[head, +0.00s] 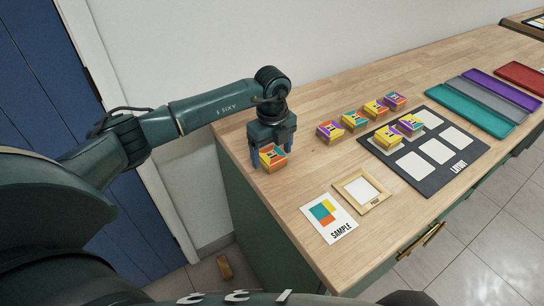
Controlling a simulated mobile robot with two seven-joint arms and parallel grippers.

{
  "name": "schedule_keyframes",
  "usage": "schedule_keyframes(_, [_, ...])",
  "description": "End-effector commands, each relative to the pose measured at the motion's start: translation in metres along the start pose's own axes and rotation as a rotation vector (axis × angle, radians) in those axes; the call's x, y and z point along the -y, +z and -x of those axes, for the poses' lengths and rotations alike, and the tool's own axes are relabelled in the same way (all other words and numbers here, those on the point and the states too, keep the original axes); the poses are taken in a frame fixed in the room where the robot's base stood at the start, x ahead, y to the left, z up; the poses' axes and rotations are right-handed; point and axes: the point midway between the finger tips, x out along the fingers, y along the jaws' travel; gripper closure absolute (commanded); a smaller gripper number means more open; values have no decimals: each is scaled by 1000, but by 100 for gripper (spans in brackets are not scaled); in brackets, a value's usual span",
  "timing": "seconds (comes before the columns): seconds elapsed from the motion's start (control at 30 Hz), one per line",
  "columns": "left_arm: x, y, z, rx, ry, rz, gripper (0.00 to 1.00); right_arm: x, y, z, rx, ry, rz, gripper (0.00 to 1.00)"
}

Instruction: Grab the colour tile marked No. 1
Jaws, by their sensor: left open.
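A multicoloured tile block (273,158) with a dark mark on top stands near the left end of the wooden counter. My left gripper (272,150) points down over it, open, with its fingers on either side of the block. I cannot tell whether they touch it. More marked tiles stand in a slanting row to the right: one purple and orange (330,131), one with teal (354,120), and others behind (376,109). Two further tiles (388,138) sit on the dark layout board (437,181). The numbers are too small to read surely. My right gripper is not in view.
A sample card (328,217) and a wooden frame (361,191) lie at the counter's front. Teal (470,108), grey, purple and red trays lie at the right. A small brown block (224,268) is on the floor. The counter between gripper and row is clear.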

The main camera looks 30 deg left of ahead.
Motion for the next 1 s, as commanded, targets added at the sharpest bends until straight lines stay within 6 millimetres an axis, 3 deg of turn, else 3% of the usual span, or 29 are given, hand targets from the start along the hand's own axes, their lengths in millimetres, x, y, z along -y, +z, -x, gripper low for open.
schedule_keyframes(0.1, [0, 0, -11, -1, 1, 0, 22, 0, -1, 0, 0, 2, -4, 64])
schedule_keyframes(0.37, [0, 0, -13, 0, -1, -1, 23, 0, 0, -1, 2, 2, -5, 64])
schedule_keyframes(0.9, [0, 0, -12, 0, -1, 0, 67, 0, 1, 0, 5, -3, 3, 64])
schedule_keyframes(1.0, [0, 0, -12, 0, -1, 0, 71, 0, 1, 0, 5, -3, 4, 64])
